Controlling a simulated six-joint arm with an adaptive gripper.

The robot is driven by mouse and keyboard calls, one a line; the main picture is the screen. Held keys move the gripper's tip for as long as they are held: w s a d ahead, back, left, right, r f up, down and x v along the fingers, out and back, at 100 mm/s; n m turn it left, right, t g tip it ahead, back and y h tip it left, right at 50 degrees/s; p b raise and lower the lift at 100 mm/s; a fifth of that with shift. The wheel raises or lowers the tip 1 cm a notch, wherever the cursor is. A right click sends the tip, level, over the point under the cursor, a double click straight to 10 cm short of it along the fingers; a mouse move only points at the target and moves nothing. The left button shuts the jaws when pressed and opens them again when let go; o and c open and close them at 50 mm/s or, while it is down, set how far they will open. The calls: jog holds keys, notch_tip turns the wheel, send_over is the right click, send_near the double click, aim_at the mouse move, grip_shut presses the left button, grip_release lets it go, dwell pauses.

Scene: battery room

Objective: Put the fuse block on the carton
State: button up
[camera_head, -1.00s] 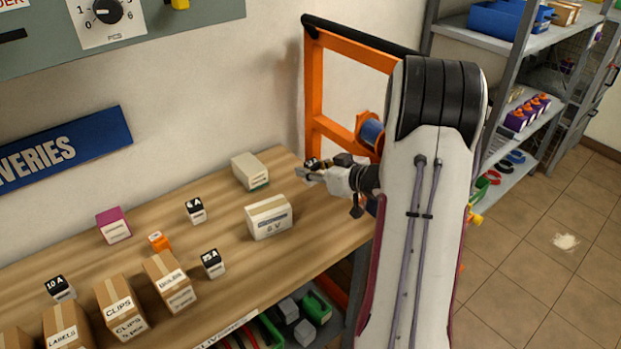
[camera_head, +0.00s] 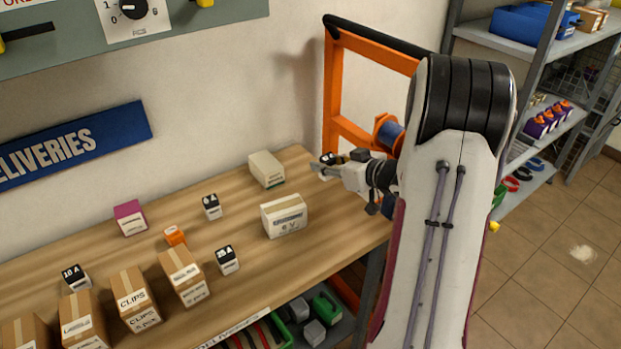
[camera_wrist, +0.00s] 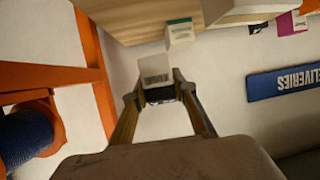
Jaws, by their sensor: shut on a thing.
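A fuse block with a black top (camera_head: 331,158) is between the fingertips of my gripper (camera_head: 322,166), which is shut on it above the back right end of the bench. In the wrist view the held block (camera_wrist: 154,69) shows a pale face with a grey label between the fingers of my gripper (camera_wrist: 160,92). A white carton with a tape strip and a label (camera_head: 284,216) stands on the bench, left of and nearer than my gripper. It seems partly visible at the top of the wrist view (camera_wrist: 236,13). The held block is apart from the carton.
A white box (camera_head: 266,170) stands behind the carton, near the wall. Similar black-topped blocks (camera_head: 228,260), a magenta box (camera_head: 130,218), an orange piece (camera_head: 174,236) and brown boxes (camera_head: 183,276) are further left. An orange frame (camera_head: 334,85) rises beyond my gripper.

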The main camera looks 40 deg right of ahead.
jog(key=a+r+n+y, duration=0.1)
jog(key=a+r+y, duration=0.1)
jog(key=a+r, duration=0.2)
jog(key=a+r+n+y, duration=0.1)
jog(key=a+r+n, duration=0.1)
jog(key=a, duration=0.8)
jog(key=shift+s+r+g+y, duration=0.15)
jog(key=shift+r+g+y, duration=0.25)
jog(key=shift+r, duration=0.45)
jog(key=shift+d+f, duration=0.1)
send_over(282, 205)
jog(key=shift+f, duration=3)
jog(key=shift+f, duration=1.9)
jog(key=shift+f, duration=0.1)
